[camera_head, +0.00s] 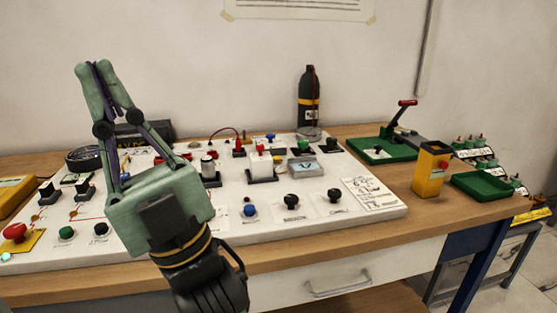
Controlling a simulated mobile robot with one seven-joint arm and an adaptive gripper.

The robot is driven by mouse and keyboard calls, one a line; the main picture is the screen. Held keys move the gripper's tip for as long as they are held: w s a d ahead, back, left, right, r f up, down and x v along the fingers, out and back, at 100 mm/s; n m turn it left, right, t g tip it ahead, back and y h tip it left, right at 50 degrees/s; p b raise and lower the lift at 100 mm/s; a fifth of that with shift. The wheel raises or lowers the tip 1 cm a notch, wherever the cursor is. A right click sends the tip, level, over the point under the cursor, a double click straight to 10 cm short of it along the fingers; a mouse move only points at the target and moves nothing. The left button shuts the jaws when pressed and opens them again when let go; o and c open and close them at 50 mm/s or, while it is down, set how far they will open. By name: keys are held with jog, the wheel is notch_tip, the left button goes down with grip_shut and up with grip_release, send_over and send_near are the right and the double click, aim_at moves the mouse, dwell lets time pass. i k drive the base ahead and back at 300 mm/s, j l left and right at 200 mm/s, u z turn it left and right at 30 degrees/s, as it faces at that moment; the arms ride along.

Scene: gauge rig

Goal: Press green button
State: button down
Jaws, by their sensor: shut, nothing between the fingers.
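A green button (66,232) sits on the white panel (240,228) near its front left, beside a black button (101,229). My gripper (93,69) is shut and empty, its fingers pointing up in the picture. It appears above the left part of the panel, apart from the green button, which lies below and left of the fingertips in the picture. The gripper body hides part of the panel's middle left. A small pale green piece (5,257) also shows at the far left edge.
A red button on a yellow base (15,232) stands left of the green button. Several knobs and switches crowd the panel, including a blue knob (249,210). A dark bottle (309,100), a green lever press (383,151) and a yellow box (430,170) stand behind and right.

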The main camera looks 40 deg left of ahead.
aim_at(67, 232)
jog(key=u, duration=1.45)
